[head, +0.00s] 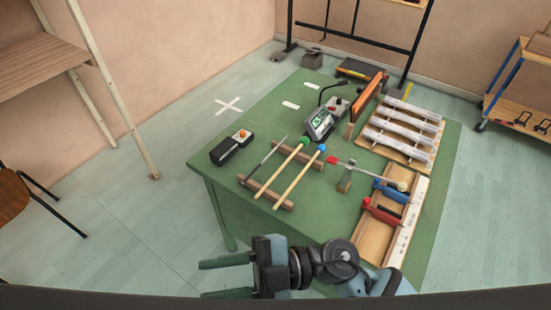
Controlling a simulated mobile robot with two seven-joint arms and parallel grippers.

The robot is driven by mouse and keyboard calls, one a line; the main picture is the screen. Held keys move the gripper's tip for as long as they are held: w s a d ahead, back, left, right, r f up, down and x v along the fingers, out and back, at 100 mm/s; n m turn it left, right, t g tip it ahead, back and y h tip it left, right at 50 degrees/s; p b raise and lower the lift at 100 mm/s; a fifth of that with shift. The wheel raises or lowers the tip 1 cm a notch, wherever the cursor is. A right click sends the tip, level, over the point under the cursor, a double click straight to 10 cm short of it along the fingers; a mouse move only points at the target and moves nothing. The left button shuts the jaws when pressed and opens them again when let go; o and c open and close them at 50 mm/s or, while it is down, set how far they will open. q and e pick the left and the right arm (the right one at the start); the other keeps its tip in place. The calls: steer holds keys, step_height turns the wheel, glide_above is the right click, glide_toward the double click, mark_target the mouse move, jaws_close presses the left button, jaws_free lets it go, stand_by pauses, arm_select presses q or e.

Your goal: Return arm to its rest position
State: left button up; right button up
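My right gripper (215,279) shows at the bottom middle of the head view, with its arm coming in from the right. Its two dark green fingers point left and stand apart with nothing between them. It is in front of the near edge of the green table (300,220), and in the picture it overlaps that edge. I cannot tell its exact height. My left gripper and arm are not in view.
Mallets (292,175) rest on wooden blocks on the table. A black box (230,147), a display device (320,125), metal bars (405,130) and a wooden tray (375,238) with clamps stand around them. A shelf (518,100) is at right, a chair (14,196) at left.

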steer(key=w+d+f+m+t+h, duration=0.1)
steer(key=w+d+f+m+t, duration=0.1)
steer(key=w+d+m+t, duration=0.45)
steer(key=w+d+f+m+t+h, duration=0.15)
steer(key=w+m+t, duration=0.25)
steer(key=m+t, duration=0.65)
steer(key=d+f+m+t+h, duration=0.3)
steer(key=d+f+m+h, duration=0.3)
steer(key=d+f+h, duration=0.6)
steer(key=s+d+f+m+g+h, duration=0.1)
steer(key=s+d+f+g, duration=0.2)
steer(key=s+f, duration=0.3)
steer(key=s+d+f+m+g+h, duration=0.1)
steer(key=s+d+f+g+h, duration=0.1)
steer(key=s+d+f, duration=0.4)
step_height(320, 180, down, 4)
steer(key=shift+r+m+g, duration=0.2)
steer(key=shift+m+g, duration=0.1)
steer(key=shift+g, duration=0.3)
